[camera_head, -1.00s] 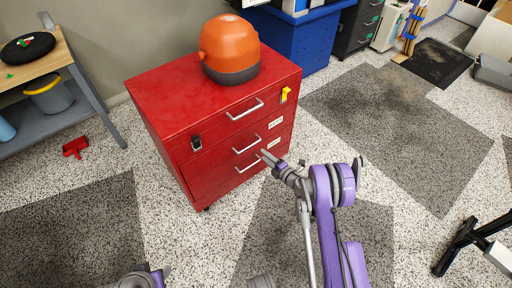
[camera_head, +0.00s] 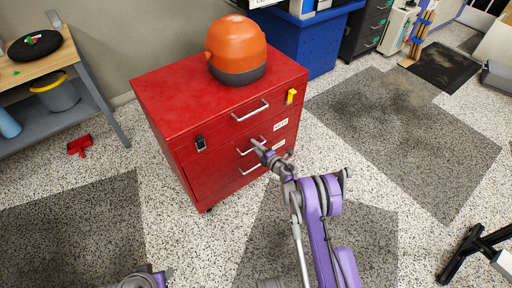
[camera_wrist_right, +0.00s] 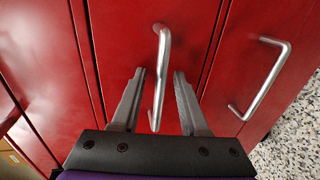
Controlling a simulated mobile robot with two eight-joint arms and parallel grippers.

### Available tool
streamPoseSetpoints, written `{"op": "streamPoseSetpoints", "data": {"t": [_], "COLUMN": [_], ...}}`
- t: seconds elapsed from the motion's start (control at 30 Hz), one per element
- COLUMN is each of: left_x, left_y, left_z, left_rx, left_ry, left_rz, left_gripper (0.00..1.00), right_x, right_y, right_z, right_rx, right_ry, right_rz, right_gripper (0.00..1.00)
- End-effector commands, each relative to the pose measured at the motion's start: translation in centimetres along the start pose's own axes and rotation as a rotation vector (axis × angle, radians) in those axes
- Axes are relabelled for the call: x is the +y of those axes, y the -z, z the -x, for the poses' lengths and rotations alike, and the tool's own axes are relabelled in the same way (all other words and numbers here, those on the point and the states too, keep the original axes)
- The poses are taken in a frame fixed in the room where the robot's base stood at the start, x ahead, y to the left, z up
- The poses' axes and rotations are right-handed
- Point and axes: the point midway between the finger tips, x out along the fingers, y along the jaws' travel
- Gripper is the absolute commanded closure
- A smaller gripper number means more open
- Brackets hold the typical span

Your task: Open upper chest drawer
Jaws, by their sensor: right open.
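The red chest (camera_head: 172,88) stands in the middle of the head view with its drawers closed. The upper drawer (camera_head: 272,117) has a silver bar handle (camera_head: 251,111). Two more handles sit below it. My right gripper (camera_head: 257,145) is at the chest front, below the upper handle and by the middle one. In the right wrist view the open right gripper (camera_wrist_right: 158,74) has a finger on either side of a silver handle (camera_wrist_right: 163,45), which seems to be the middle one. I cannot tell whether the fingers touch it. A lower handle (camera_wrist_right: 270,82) shows to the right. My left gripper is out of view.
An orange rounded object (camera_head: 237,45) sits on the chest. A wooden table (camera_head: 50,62) stands left, a blue cabinet (camera_head: 300,45) behind.

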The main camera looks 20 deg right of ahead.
Motion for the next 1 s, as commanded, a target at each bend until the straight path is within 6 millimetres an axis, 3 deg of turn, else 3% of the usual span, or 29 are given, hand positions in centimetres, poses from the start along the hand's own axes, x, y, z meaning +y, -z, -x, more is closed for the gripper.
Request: {"op": "streamPoseSetpoints", "data": {"t": [0.03, 0.27, 1.0], "left_x": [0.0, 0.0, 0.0], "left_y": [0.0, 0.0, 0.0], "left_z": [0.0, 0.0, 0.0], "left_rx": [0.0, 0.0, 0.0], "left_ry": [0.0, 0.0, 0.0], "left_rz": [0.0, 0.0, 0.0], "left_gripper": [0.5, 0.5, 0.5], "right_x": [0.0, 0.01, 0.03], "right_y": [0.0, -0.01, -0.04], "right_z": [0.01, 0.03, 0.05], "right_rx": [0.0, 0.0, -0.001], "right_ry": [0.0, 0.0, 0.0], "right_rz": [0.0, 0.0, -0.001], "right_gripper": [0.61, 1.0, 1.0]}}
